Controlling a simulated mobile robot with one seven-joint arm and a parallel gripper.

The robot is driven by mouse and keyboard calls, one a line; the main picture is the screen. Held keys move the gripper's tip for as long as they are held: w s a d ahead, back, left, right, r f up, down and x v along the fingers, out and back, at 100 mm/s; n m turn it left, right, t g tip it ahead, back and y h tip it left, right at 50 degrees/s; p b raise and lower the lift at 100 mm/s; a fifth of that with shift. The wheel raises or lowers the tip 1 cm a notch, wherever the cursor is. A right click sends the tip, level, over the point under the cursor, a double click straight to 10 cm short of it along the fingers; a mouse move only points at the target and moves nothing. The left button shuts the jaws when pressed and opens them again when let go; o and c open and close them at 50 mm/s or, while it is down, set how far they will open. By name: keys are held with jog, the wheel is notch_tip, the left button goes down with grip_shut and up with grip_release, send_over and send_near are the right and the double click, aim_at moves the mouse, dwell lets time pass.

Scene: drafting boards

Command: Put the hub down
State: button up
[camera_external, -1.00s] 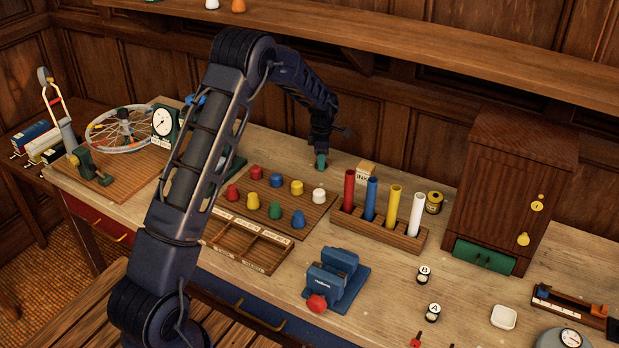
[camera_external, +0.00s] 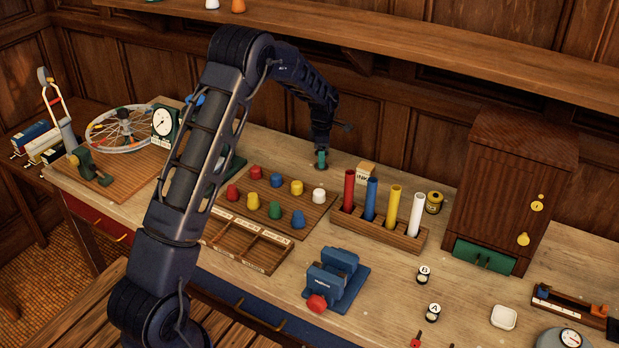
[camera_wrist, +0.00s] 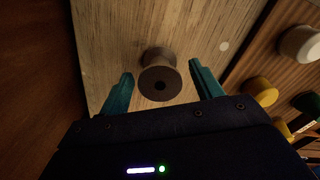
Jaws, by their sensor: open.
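My gripper (camera_wrist: 161,70) is open, with one teal finger on each side of the hub. Gaps show between the hub and both fingers. In the external view my gripper (camera_external: 321,158) points down at the back of the bench, behind the peg board. I cannot make out the hub there.
The peg board (camera_external: 262,189) with coloured knobs is just in front of my gripper. A rack (camera_external: 408,235) of coloured tubes and a small ink box (camera_external: 365,172) stand to the right. The wooden wall (camera_external: 400,110) is close behind. Bare bench lies right around the hub.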

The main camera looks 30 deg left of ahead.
notch_tip(320, 180, up, 5)
jog(key=shift+r, duration=0.3)
